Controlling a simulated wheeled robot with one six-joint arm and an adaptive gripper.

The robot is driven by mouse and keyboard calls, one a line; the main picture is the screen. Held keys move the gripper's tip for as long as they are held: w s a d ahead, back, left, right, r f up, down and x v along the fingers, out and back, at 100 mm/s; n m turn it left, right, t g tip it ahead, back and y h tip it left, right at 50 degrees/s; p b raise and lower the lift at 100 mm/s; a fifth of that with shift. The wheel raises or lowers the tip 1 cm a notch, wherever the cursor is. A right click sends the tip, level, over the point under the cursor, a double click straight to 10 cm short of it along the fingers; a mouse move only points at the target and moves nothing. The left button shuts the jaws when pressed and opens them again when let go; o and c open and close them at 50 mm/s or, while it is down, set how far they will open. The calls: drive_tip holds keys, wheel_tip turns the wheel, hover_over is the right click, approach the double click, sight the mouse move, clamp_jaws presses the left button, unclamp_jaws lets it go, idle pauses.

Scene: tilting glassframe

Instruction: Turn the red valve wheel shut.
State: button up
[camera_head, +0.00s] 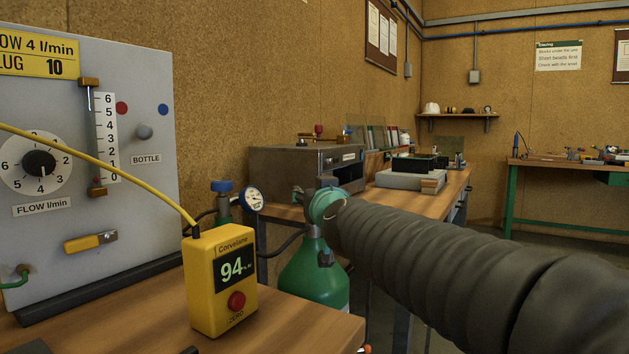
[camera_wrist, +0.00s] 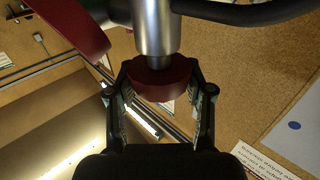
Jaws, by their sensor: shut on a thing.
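The red valve wheel (camera_wrist: 160,82) shows in the wrist view as a dark red disc under a bright metal stem. My gripper (camera_wrist: 160,78) has one finger on each side of it and is shut on its rim. In the head view my arm and wrist stand in front of the green bottle (camera_head: 305,273), and I cannot make out the valve wheel or my fingers there. A gauge (camera_head: 254,200) and a blue knob (camera_head: 222,186) show left of my wrist.
A yellow meter (camera_head: 219,281) reading 94 stands on the near wooden table (camera_head: 290,328). A grey panel (camera_head: 120,150) with a flow dial stands at the left. A workbench (camera_head: 425,205) with a grey metal box (camera_head: 290,172) is behind my arm. Another red part (camera_wrist: 68,25) shows at the wrist view's upper left.

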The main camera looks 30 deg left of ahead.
drive_tip(key=shift+f, duration=0.15)
idle(0.3)
drive_tip(key=o, duration=1.2)
drive_tip(key=shift+c, duration=0.2)
drive_tip(key=shift+s, duration=0.1)
drive_tip(key=shift+s+d, duration=0.2)
drive_tip(key=v, duration=1.1)
drive_tip(key=shift+s, duration=0.2)
